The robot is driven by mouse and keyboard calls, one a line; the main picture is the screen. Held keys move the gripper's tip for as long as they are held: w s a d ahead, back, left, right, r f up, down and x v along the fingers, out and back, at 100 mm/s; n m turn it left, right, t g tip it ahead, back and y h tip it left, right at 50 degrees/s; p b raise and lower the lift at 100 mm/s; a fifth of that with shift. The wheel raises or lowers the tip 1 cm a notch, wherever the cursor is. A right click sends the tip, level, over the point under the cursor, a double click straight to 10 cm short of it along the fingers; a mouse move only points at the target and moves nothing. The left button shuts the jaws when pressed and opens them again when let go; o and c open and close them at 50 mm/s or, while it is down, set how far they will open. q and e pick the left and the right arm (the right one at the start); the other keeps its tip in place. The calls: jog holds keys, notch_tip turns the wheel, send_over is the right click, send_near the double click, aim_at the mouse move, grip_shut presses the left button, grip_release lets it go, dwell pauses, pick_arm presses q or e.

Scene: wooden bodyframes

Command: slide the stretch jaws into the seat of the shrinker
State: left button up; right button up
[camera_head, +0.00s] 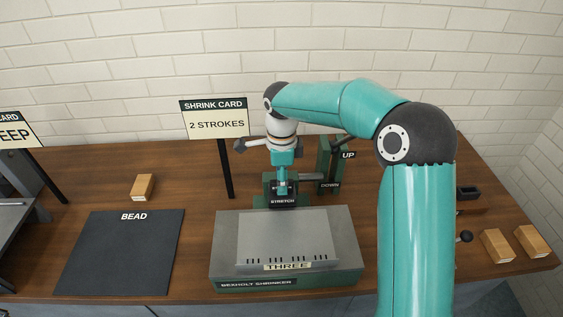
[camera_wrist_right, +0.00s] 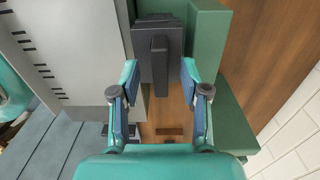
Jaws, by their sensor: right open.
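The dark stretch jaws (camera_head: 283,202), labelled STRETCH, are at the green shrinker head behind the grey shrinker bed (camera_head: 222,240). In the right wrist view the jaws (camera_wrist_right: 160,22) are a dark block with an upright grip tab, beside a green wall of the shrinker (camera_wrist_right: 206,45). My right gripper (camera_head: 282,187) points down just above the jaws. In the wrist view its open fingers (camera_wrist_right: 160,75) stand either side of the tab, with gaps visible. The seat is largely hidden, and I cannot tell how far in the jaws are. My left gripper is not in view.
A metal sheet (camera_head: 285,235) marked THREE lies on the bed. A lever post (camera_head: 325,160) with UP and DOWN labels stands right of the head. The shrink card (camera_head: 215,118) reads 2 STROKES. A BEAD mat (camera_head: 120,255) lies left; wooden blocks (camera_head: 495,245) sit right.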

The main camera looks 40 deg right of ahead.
notch_tip(320, 180, up, 11)
jog(key=shift+w+r, duration=0.15)
jog(key=shift+r, duration=0.05)
dwell(0.8)
